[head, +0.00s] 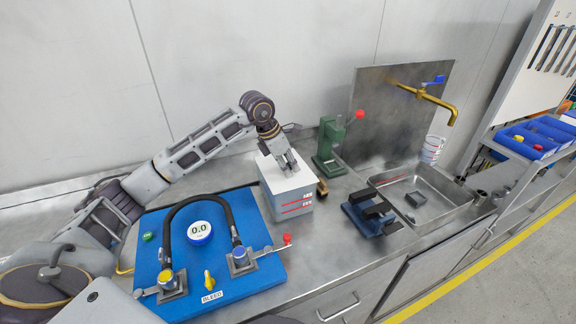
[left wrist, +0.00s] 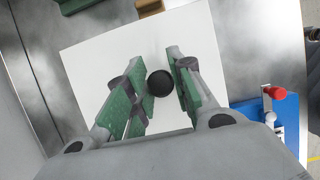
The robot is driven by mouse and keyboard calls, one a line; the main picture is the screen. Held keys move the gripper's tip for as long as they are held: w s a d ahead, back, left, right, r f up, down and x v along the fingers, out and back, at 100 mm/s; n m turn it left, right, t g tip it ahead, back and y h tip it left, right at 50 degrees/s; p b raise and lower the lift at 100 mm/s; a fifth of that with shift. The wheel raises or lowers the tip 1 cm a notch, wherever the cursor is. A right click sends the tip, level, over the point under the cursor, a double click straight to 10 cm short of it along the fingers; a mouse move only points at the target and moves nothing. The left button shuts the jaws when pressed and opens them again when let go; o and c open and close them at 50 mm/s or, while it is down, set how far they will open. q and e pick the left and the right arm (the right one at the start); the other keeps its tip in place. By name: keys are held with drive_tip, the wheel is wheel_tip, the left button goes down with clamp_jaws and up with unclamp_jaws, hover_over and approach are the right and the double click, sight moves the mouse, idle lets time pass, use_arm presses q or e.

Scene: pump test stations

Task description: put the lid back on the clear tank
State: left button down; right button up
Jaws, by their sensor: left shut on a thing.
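The tank (head: 293,208) stands on the steel bench right of the blue board, with red lines and small labels on its side. The white lid (head: 273,180) lies flat at the tank's top; I cannot tell whether a thin gap is left under it. My left gripper (head: 286,171) points down over the lid and is shut on its black knob (left wrist: 159,83). In the left wrist view the white lid (left wrist: 90,65) fills the middle below the green-padded fingers, and hides the tank. My right gripper is not in view.
A blue board (head: 225,282) with a black hose and a round gauge (head: 199,231) is left of the tank. A green press (head: 327,148) stands behind right. A blue fixture (head: 367,217) and a steel sink (head: 440,208) are right.

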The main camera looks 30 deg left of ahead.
use_arm(q)
drive_tip(key=shift+f, duration=0.1)
idle(0.3)
drive_tip(key=c, duration=1.1)
unclamp_jaws()
drive_tip(key=shift+c, duration=0.2)
drive_tip(key=o, duration=0.5)
drive_tip(key=shift+c, duration=0.2)
